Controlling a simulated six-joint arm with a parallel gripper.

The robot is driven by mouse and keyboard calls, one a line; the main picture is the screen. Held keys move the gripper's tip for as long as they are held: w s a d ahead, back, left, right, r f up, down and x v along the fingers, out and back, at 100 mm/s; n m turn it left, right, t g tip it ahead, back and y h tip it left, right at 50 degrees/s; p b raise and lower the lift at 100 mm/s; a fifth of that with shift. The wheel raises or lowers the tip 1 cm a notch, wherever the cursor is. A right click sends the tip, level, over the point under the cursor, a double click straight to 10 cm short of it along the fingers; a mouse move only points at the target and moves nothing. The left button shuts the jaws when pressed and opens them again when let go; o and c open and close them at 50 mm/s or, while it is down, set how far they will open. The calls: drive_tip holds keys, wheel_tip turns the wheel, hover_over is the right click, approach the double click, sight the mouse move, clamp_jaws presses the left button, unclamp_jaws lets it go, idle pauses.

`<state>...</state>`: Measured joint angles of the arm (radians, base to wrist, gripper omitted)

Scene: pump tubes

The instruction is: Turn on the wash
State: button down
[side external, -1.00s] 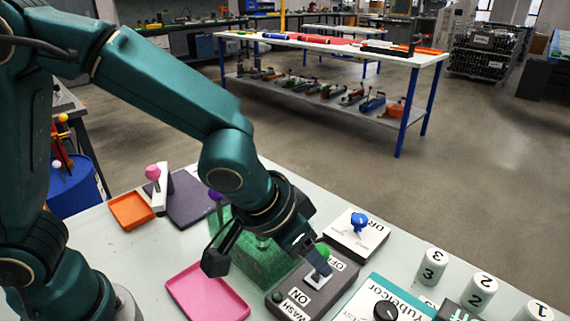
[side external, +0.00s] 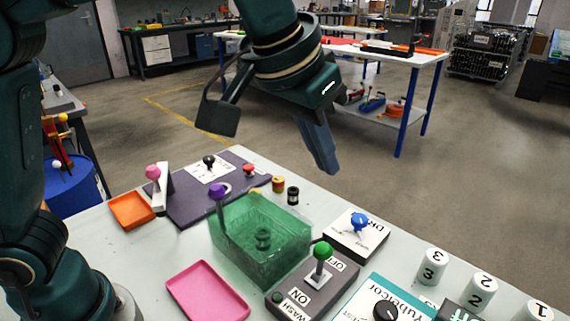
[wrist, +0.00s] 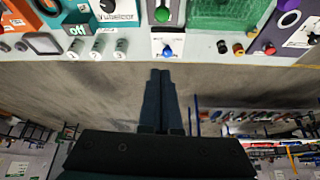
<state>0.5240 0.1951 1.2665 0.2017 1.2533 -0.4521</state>
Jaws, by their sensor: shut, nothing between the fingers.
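The wash switch box (side external: 290,310) is dark grey with WASH, ON and OFF labels, at the table's front. Its lever has a green knob (side external: 322,250) and rises from a white plate near the OFF label; I cannot tell exactly which way it leans. A small dark green round part (side external: 277,297) sits by the WASH label. In the wrist view the green knob (wrist: 162,14) is at the top edge. My gripper (side external: 330,165) is shut and empty, high above the table's far edge, well clear of the lever. In the wrist view its closed fingers (wrist: 160,75) point toward the table.
The blue-knobbed box (side external: 358,222) stands just behind the wash box. A green translucent tank (side external: 262,245) is to its left, with a purple-knobbed lever (side external: 218,192) beside it. A pink tray (side external: 207,292) lies in front. White numbered cylinders (side external: 432,265) stand right. Air around my gripper is free.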

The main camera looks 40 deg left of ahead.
drive_tip(key=shift+w+n+y, duration=0.5)
drive_tip(key=shift+w+n, duration=0.8)
drive_tip(key=shift+w, duration=0.05)
hover_over(319, 246)
drive_tip(key=w, duration=0.2)
drive_tip(key=shift+f, duration=2.7)
drive_tip(key=shift+g, duration=0.4)
drive_tip(key=x, duration=1)
drive_tip(key=shift+f, duration=0.2)
drive_tip(key=shift+s+d+r, duration=0.15)
drive_tip(key=shift+s+r, duration=0.05)
drive_tip(key=shift+s, duration=0.45)
drive_tip(key=shift+s+d+f, duration=0.1)
drive_tip(key=shift+s+d, duration=0.1)
drive_tip(key=shift+s, duration=1.2)
drive_tip(key=s, duration=0.2)
drive_tip(key=shift+s, duration=0.25)
drive_tip(key=shift+s+f, duration=0.1)
drive_tip(key=shift+s, duration=0.6)
